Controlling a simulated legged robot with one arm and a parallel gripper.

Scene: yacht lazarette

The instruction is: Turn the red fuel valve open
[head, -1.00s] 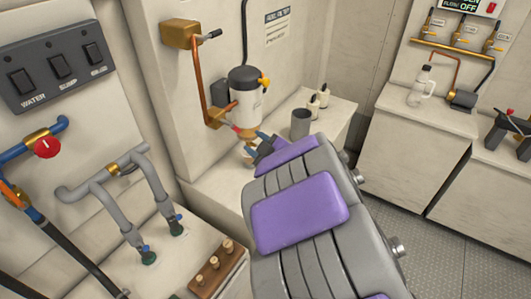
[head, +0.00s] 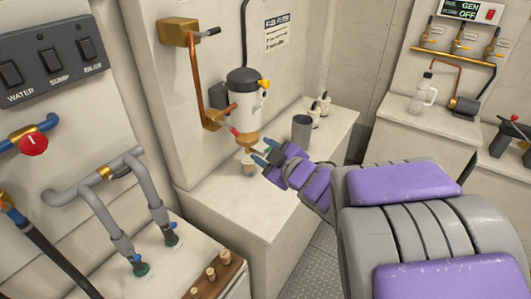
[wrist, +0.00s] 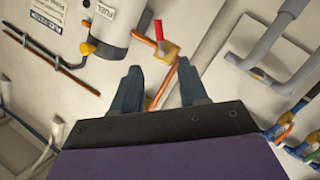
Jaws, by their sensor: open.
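The fuel valve has a small red lever (head: 234,131) on a brass body at the copper pipe, beside the black-and-white fuel filter (head: 244,95). In the wrist view the red lever (wrist: 158,32) sticks up from its brass body (wrist: 166,50), ahead of the fingers. My gripper (head: 262,153) is open and empty, below and right of the lever in the head view. In the wrist view my gripper's fingers (wrist: 159,72) are apart, with the copper pipe showing between them. The lever is apart from both fingers. No large part of the valve is hidden.
A different round red knob (head: 33,144) sits on the blue pipe at left. A small cup (head: 249,167) stands under the filter, close to my gripper. A grey canister (head: 301,129) and small bottles (head: 321,107) stand on the bench behind. Grey pipes (head: 100,185) rise at left.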

